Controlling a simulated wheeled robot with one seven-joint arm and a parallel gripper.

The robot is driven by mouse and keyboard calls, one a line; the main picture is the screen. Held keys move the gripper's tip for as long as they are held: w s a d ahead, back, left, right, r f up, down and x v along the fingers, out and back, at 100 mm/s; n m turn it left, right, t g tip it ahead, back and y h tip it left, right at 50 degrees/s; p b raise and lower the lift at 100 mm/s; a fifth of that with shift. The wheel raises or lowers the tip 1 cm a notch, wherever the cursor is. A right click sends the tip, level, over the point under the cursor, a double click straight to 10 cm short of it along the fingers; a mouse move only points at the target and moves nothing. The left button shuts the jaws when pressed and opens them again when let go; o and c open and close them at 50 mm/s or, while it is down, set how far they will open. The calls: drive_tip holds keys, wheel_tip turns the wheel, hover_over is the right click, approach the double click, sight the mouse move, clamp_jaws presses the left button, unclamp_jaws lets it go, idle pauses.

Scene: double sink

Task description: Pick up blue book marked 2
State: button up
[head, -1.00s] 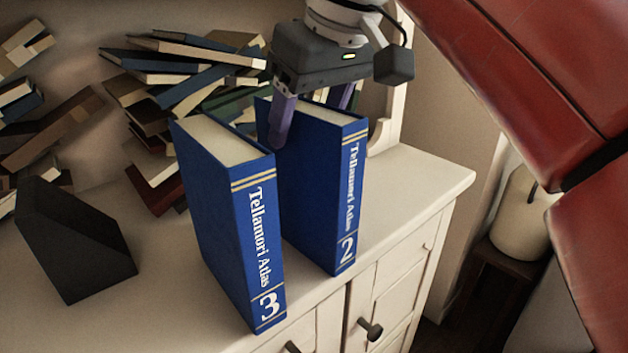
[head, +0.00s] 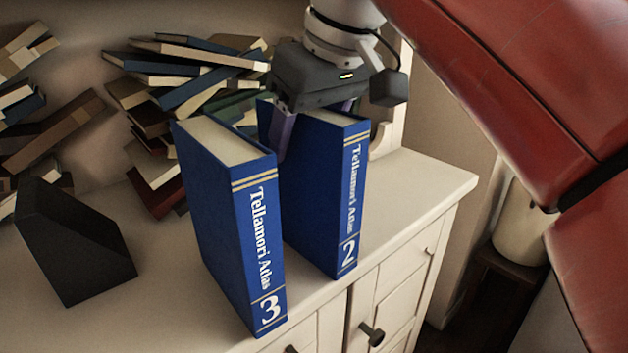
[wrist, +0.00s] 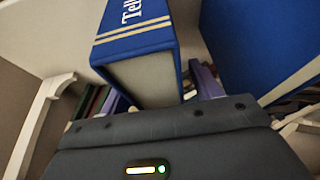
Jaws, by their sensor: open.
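The blue book marked 2 (head: 325,200) stands upright on the white cabinet top, its spine facing the front. My gripper (head: 318,125) is open over its top edge, pointing down. One purple finger is in the gap between this book and the blue book marked 3 (head: 235,220); the other is mostly hidden behind book 2. In the wrist view, book 2 (wrist: 140,50) lies between the two purple fingers, and book 3 (wrist: 262,45) stands to the right. Whether the fingers touch book 2 cannot be told.
A black wedge-shaped bookend (head: 75,245) stands at the left. Stacked books (head: 185,75) lie behind. The cabinet top (head: 425,180) is clear to the right of book 2, up to its edge. A pale jar-like object (head: 520,225) stands beyond the cabinet.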

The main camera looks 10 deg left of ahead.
drive_tip(key=shift+c, duration=0.3)
clamp_jaws()
drive_tip(key=shift+r, duration=0.1)
